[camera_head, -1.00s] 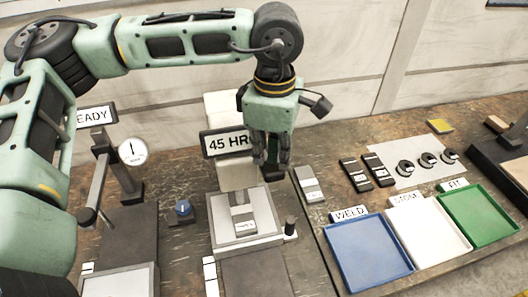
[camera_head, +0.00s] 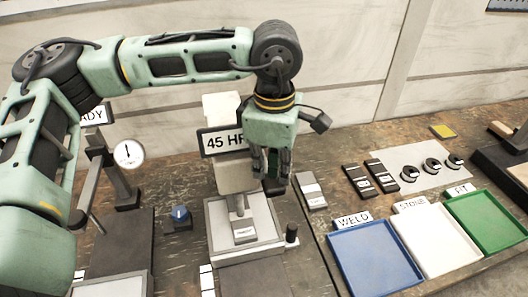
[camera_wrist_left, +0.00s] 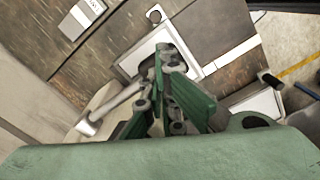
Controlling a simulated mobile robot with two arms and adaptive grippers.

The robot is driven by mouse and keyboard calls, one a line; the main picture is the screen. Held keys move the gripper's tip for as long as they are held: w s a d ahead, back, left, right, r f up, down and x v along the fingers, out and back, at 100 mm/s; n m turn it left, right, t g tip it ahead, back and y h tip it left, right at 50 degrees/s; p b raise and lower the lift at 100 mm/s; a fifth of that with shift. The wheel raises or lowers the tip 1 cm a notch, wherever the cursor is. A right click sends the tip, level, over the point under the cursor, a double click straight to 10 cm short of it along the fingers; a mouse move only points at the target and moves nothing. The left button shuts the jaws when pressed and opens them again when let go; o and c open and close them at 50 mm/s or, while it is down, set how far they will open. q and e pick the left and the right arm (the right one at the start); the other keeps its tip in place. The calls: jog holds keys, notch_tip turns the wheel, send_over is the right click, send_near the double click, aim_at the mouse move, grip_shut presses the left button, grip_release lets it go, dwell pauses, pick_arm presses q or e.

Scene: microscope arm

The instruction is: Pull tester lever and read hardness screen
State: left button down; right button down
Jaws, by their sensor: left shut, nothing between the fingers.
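The hardness tester (camera_head: 236,177) stands left of my left gripper, a pale column with a screen (camera_head: 222,141) on its upper front. The screen reads "45 HR"; my gripper hides its right end. A small labelled block (camera_head: 244,231) lies on the tester's plate under a thin metal spindle. My left gripper (camera_head: 272,178) points down beside the column, its fingers shut and empty. A dark knob (camera_head: 275,188) shows behind the fingertips, perhaps the lever's end; contact cannot be told. In the left wrist view a pale metal rod (camera_wrist_left: 112,107) runs beside the shut fingers (camera_wrist_left: 165,85).
A grey block (camera_head: 310,190) lies right of the tester. Blue WELD (camera_head: 370,257), white STONE (camera_head: 432,240) and green PIT (camera_head: 487,222) trays are at the right.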

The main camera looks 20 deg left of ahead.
pick_arm(q)
jog(key=shift+f, duration=0.25)
dwell(0.3)
jog(key=shift+w+r+p, duration=0.15)
jog(key=shift+r+p, duration=0.25)
jog(key=shift+r, duration=0.4)
jog(key=shift+r+p, duration=1)
jog(key=shift+r, duration=1.45)
